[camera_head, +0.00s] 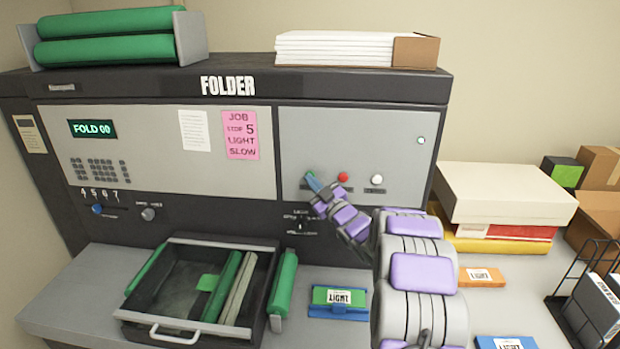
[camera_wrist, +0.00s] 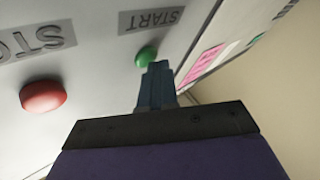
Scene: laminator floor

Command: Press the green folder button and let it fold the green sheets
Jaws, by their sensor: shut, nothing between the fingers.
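The folder machine (camera_head: 228,85) stands against the wall, with a small display (camera_head: 92,129) reading "FOLD 00". In the wrist view the green START button (camera_wrist: 146,55) sits on a grey panel, just past my fingertips. My gripper (camera_wrist: 156,70) is shut and empty, its tips at or very near the button; I cannot tell if they touch. In the head view my gripper (camera_head: 314,182) reaches the grey panel left of the red button (camera_head: 343,177) and mostly hides the green one. A small green piece (camera_head: 207,283) lies in the open tray (camera_head: 180,325); I cannot tell if it is the sheets.
The red STOP button (camera_wrist: 43,96) is close to my gripper in the wrist view. A pink job card (camera_head: 241,135) hangs left. A blue and green "LIGHT" block (camera_head: 340,302) and boxes (camera_head: 505,195) stand on the counter.

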